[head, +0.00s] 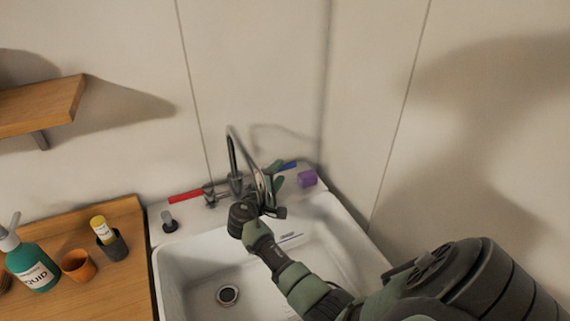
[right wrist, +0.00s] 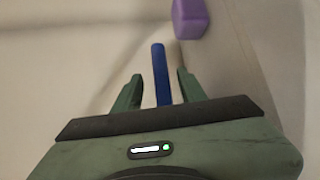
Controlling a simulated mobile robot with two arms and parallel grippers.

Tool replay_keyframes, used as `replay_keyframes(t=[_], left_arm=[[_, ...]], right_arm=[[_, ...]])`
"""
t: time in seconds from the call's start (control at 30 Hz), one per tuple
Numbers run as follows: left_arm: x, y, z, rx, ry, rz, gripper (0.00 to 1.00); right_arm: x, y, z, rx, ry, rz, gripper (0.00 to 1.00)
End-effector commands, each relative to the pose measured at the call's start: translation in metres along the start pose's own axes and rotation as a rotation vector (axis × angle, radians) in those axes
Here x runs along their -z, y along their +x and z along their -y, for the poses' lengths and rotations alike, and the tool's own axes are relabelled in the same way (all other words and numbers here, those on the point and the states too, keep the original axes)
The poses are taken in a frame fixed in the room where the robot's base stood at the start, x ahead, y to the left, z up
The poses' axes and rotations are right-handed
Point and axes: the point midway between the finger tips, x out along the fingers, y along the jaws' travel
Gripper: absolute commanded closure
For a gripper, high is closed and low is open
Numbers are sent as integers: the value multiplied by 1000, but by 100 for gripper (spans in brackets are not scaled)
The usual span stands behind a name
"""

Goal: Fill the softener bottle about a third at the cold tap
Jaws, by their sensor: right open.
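A metal tap (head: 234,160) with a tall curved spout stands at the back of the white sink (head: 187,254). Its red lever (head: 186,197) points left. Its blue lever (head: 289,166) points right, partly hidden behind my right gripper (head: 277,173). In the right wrist view the blue lever (right wrist: 161,72) lies between the two open fingers of that gripper (right wrist: 160,88), with gaps visible on both sides. I cannot make out a bottle under the spout; my right arm hides part of the basin. My left gripper is not in view.
A purple block (head: 307,178) sits on the sink's back ledge, right of the blue lever. A teal pump bottle (head: 34,268), an orange cup (head: 76,265) and a dark holder with a yellow-topped tube (head: 111,243) stand on the wooden counter. A wooden shelf (head: 40,105) is above.

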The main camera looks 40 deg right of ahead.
Motion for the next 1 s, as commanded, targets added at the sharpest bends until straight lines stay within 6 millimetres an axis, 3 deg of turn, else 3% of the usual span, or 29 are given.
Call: replay_keyframes(t=[0.2, 0.43, 0.57, 0.6, 0.73, 1.0], left_arm=[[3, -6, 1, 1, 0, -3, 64], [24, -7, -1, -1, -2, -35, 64], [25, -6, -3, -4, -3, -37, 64], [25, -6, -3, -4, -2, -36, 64], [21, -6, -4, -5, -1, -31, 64], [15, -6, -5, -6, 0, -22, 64]], right_arm=[[-1, 31, -1, 0, -1, 2, 59], [-1, 39, 0, 1, 2, 2, 59], [-1, 39, 0, 1, 2, 1, 59], [-1, 39, 0, 1, 2, 1, 62], [-1, 39, 0, 1, 2, 2, 98], [-1, 39, 0, 1, 2, 1, 100]])
